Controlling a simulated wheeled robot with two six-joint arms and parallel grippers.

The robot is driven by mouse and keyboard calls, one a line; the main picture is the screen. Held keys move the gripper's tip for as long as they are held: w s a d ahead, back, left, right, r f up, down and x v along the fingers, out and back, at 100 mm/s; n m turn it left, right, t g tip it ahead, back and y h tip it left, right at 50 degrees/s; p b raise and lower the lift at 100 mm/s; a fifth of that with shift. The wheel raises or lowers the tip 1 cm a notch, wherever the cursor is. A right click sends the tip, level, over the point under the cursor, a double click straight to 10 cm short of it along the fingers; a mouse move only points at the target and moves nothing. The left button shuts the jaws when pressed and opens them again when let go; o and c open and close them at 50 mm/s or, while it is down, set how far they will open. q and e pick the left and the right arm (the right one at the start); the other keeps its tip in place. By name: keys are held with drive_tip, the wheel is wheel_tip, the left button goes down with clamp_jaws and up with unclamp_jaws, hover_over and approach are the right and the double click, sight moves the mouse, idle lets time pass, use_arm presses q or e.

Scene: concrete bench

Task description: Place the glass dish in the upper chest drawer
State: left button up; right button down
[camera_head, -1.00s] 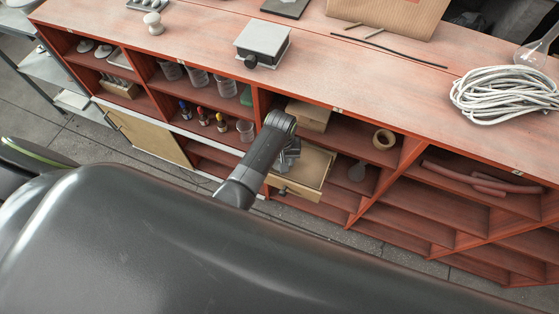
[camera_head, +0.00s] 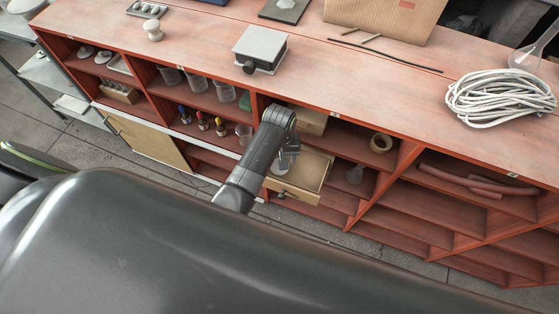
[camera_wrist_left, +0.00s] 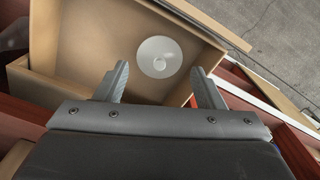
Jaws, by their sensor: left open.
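The upper chest drawer (camera_head: 311,182) is pulled open below the bench top; its light wooden inside also shows in the left wrist view (camera_wrist_left: 95,45). The glass dish (camera_wrist_left: 160,57), round and pale, lies on the drawer floor near one wall in the left wrist view. My left gripper (camera_head: 289,155) is over the drawer. In the left wrist view its fingers (camera_wrist_left: 160,84) are apart and empty, with the dish beyond the gap between them, not held. My right gripper is not in view.
A grey box (camera_head: 261,46) and a cable coil (camera_head: 503,97) sit on the bench top (camera_head: 370,85). Reddish tubes (camera_head: 480,182) lie in the right shelf.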

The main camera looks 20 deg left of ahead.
use_arm(q)
wheel_tip(320, 180, up, 8)
drive_tip(key=shift+p, duration=0.4)
idle(0.3)
